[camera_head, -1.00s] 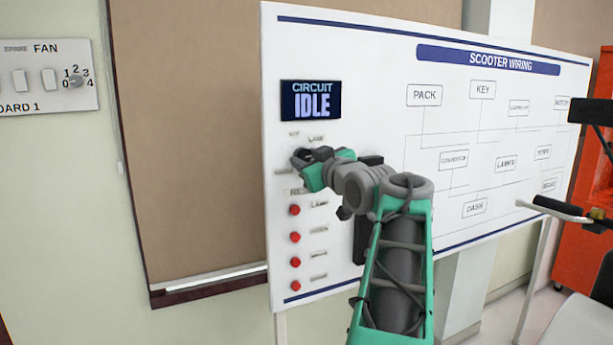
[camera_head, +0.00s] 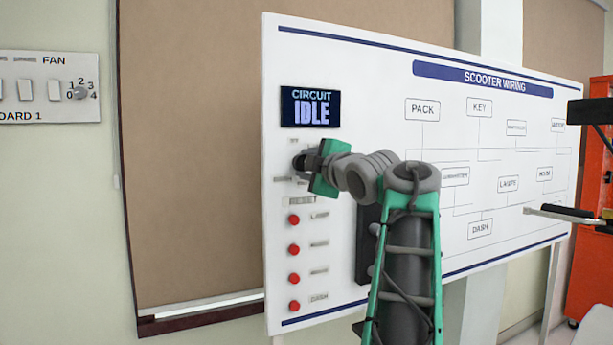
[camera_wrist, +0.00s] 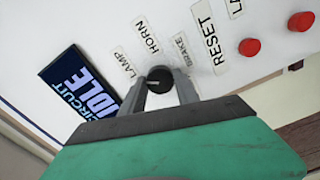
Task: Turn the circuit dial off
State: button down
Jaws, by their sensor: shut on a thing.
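The circuit dial (camera_wrist: 160,79) is a small round black knob with a thin light mark on the white wiring board (camera_head: 370,100). In the wrist view my gripper (camera_wrist: 162,84) has one grey finger on each side of the dial and is shut on it. In the head view my gripper (camera_head: 305,161) is at the board's left part, and it largely hides the dial. Labels LAMP, HORN and BRAKE lie around the dial in the wrist view. I cannot tell clearly which label the mark points to. The display (camera_head: 311,107) above reads CIRCUIT IDLE.
Several red buttons (camera_head: 294,250) run down the board below the dial, under a RESET label (camera_wrist: 220,39). A fan panel (camera_head: 50,88) with switches and a knob is on the wall at left. A red cabinet (camera_head: 588,250) stands at right.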

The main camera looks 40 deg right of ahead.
jog(key=shift+n+b, duration=1.35)
jog(key=shift+n, duration=1.75)
jog(key=c, duration=0.9)
grip_release()
